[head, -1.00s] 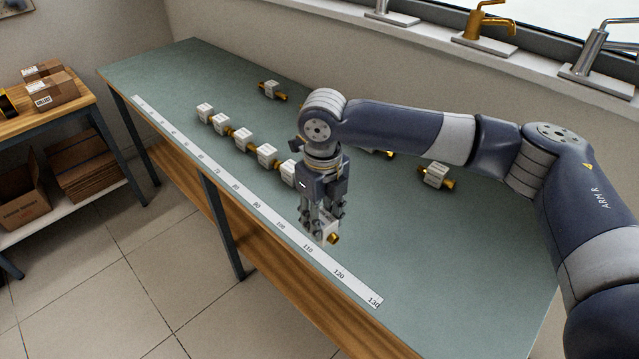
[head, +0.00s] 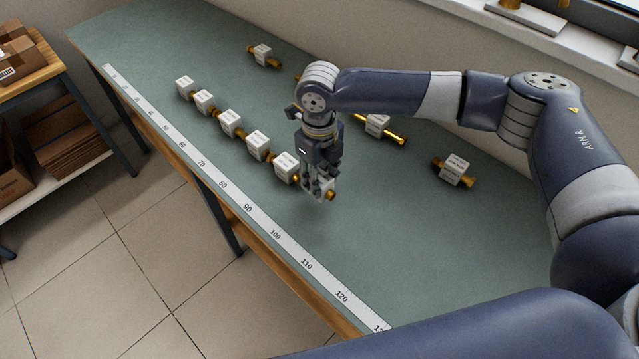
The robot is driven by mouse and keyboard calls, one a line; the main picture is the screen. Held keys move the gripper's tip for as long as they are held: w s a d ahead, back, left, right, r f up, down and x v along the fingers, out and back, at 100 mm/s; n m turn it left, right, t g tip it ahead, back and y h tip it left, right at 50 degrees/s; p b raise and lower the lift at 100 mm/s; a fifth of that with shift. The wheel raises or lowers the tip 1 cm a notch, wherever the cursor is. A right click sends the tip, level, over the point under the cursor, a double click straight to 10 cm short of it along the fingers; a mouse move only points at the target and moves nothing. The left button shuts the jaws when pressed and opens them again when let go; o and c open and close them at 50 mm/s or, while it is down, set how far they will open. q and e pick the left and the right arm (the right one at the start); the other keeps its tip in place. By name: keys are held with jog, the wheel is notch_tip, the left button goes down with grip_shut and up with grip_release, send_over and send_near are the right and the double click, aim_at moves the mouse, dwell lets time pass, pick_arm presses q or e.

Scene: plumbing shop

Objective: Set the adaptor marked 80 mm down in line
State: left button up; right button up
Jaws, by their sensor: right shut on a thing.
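My right gripper (head: 319,187) is shut on an adaptor with a white label block and a brass end (head: 331,196). Its fingers hide most of the block, and its marking cannot be read. A shadow on the bench below suggests it is held a little above the top. A slanting row of similar adaptors lies on the bench: the first (head: 185,85) is at the far left and the nearest (head: 286,167) is just left of my gripper. I cannot tell whether the held piece touches that one. Label sizes are too small to read. My left gripper is not in view.
A long printed scale (head: 247,208) runs along the front edge of the green bench (head: 430,235). Loose adaptors lie behind the row: one at the back (head: 263,54), one behind my wrist (head: 377,125), one at right (head: 454,169).

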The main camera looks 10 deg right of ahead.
jog(key=shift+w+f, duration=0.1)
jog(key=shift+f, duration=0.3)
notch_tip(320, 180, down, 3)
jog(key=shift+f+p, duration=0.1)
jog(key=shift+p, duration=0.25)
jog(key=o, duration=0.7)
jog(key=shift+f, duration=0.1)
jog(key=shift+c, duration=0.2)
jog(key=o, duration=0.4)
jog(key=shift+o, duration=0.2)
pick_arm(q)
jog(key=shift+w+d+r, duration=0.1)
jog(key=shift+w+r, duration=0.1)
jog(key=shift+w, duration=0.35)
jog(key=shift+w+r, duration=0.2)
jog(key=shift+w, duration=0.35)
